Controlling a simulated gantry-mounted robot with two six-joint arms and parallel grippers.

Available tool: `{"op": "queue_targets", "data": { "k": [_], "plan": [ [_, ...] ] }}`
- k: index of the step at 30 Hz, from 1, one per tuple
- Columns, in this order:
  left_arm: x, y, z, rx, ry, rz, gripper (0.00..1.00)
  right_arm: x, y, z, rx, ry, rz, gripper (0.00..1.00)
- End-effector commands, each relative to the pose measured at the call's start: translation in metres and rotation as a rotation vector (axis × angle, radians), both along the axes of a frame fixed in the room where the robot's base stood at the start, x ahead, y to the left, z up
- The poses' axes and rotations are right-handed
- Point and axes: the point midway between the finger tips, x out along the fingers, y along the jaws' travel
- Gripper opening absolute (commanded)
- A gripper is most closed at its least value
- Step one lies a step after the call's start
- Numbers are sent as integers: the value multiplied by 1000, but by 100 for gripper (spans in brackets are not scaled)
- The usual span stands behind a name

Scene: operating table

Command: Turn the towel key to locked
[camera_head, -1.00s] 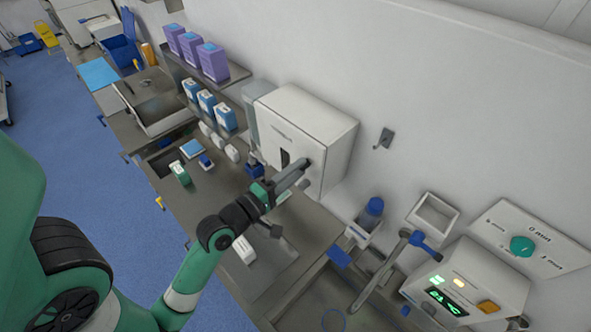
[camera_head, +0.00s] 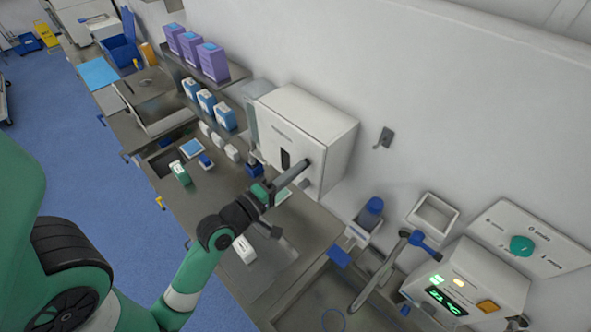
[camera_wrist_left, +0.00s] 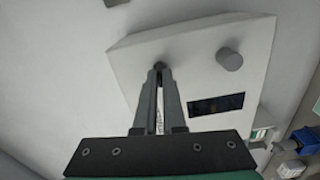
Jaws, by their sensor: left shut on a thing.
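A white towel dispenser (camera_head: 315,125) is on the wall above the counter, with a dark slot in its front. In the left wrist view its front (camera_wrist_left: 190,60) shows a round grey knob (camera_wrist_left: 229,59) and the dark slot (camera_wrist_left: 216,104). My left gripper (camera_head: 304,168) reaches the dispenser's front, beside the slot. In the left wrist view my left gripper (camera_wrist_left: 158,70) is shut on the small dark key (camera_wrist_left: 158,66), which is mostly hidden between the fingertips. I cannot tell the key's angle. My right gripper is not in view.
Several blue-and-white boxes (camera_head: 207,101) stand left of the dispenser, under a shelf with purple boxes (camera_head: 210,62). A blue-capped bottle (camera_head: 370,212), a faucet (camera_head: 385,272) and a control box with a green display (camera_head: 465,285) are at the right.

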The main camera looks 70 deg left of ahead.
Motion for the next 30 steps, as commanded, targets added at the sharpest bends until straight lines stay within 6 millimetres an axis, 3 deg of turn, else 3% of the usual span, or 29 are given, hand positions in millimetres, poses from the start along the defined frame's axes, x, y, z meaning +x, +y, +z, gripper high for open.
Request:
{"op": "queue_targets", "data": {
  "k": [30],
  "plan": [
    [0, 0, -1, 845, 391, 2, 0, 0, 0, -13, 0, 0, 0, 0]
  ]
}}
